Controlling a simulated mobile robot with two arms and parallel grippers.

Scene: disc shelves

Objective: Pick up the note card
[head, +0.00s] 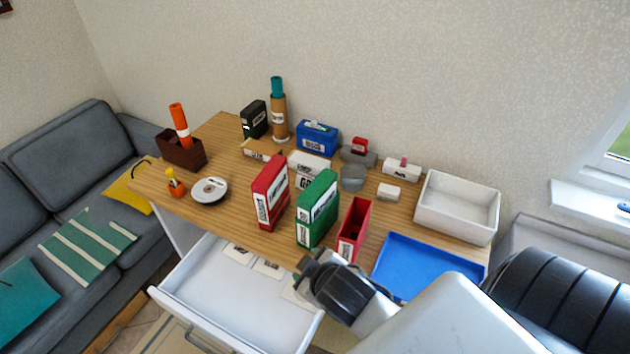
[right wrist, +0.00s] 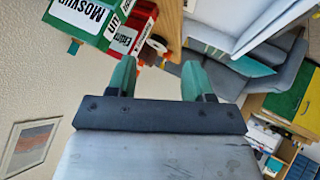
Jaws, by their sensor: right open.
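Several small white cards lie in the open white drawer: one card (head: 238,253) at the back left, another card (head: 267,267) to its right, and a third card (head: 293,293) partly hidden by my right gripper. Their print is too small to tell which is the note card. My right gripper (head: 308,264) is over the drawer's back right corner, close to the desk's front edge. In the right wrist view its two green-tipped fingers (right wrist: 158,78) are apart with nothing between them. My left gripper is not in view.
The drawer (head: 190,290) sticks out from the wooden desk (head: 225,223). A green binder box (head: 318,210), a red binder box (head: 270,192) and a red open holder (head: 354,230) stand near its front edge. A blue tray (head: 425,265) lies right. A grey sofa (head: 60,150) stands left.

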